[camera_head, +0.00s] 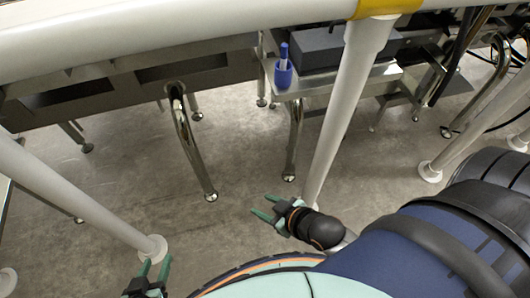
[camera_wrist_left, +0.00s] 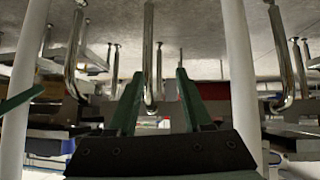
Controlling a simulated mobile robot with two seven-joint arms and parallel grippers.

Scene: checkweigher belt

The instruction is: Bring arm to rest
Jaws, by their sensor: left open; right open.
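My left gripper (camera_head: 154,268) is at the bottom left of the head view, low over the floor and partly cut off by the frame edge. Its two green fingers are apart with nothing between them. In the left wrist view the same gripper (camera_wrist_left: 153,98) shows its fingers spread and empty. My right gripper (camera_head: 264,207) is near the lower middle of the head view, its green fingers apart and empty, pointing left. Neither gripper touches any object that I can see.
White posts (camera_head: 345,110) and a white rail (camera_head: 150,25) stand close around the arms. A steel shelf (camera_head: 327,84) holds a blue cup (camera_head: 283,75) with a blue-capped item and a dark box (camera_head: 315,50). Bare concrete floor (camera_head: 235,160) lies between the posts.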

